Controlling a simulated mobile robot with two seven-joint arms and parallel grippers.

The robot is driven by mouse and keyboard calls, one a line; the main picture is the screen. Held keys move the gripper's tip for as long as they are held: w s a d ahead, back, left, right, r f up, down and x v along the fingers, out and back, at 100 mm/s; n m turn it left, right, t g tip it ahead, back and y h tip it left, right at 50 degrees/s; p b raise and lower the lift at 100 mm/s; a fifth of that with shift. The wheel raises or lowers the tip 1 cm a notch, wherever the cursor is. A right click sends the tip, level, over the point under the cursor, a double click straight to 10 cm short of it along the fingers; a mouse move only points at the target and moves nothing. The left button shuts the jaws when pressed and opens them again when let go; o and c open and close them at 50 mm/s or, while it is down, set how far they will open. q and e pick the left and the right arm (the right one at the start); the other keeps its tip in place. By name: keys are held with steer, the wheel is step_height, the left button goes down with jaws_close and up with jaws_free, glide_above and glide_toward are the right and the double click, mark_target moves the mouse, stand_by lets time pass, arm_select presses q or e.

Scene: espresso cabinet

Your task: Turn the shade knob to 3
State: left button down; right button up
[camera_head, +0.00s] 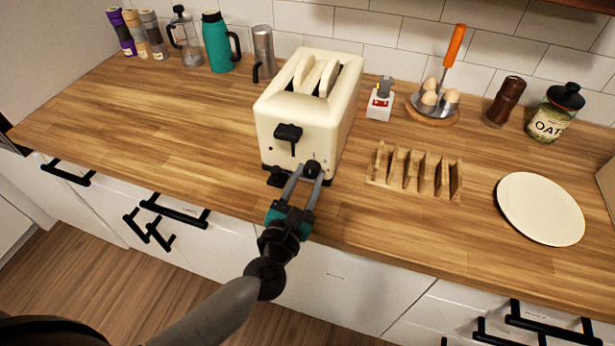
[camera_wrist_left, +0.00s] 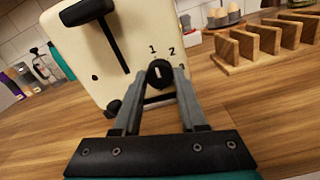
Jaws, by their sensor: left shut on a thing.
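A cream toaster (camera_head: 290,130) stands on the wooden counter, with two bread slices (camera_head: 315,76) in its top slots and a black lever (camera_head: 288,134) on its front. The black shade knob (camera_head: 312,168) is low on the front, at the right. My left gripper (camera_head: 306,174) is shut on this knob. In the left wrist view the knob (camera_wrist_left: 159,73) sits between my left gripper's fingertips (camera_wrist_left: 160,82), with the numbers 1 and 2 above it. Its white mark points roughly upward. My right gripper is not in view.
A wooden toast rack (camera_head: 412,175) and a cream plate (camera_head: 540,208) lie to the right. An egg holder (camera_head: 433,112), a small white box (camera_head: 380,104) and an oat jar (camera_head: 552,116) stand behind.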

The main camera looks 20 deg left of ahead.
arm_select(q)
steer(key=m+p, duration=0.1)
steer(key=m, duration=0.3)
steer(key=shift+p, duration=0.4)
steer(key=m+p, duration=0.2)
steer(key=m, duration=0.4)
steer(key=m+p, duration=0.2)
steer(key=m, duration=0.3)
steer(key=shift+m+p, duration=0.7)
steer(key=shift+m, duration=1.5)
steer(key=shift+c, duration=2.2)
jaws_free()
steer(key=shift+s, duration=0.1)
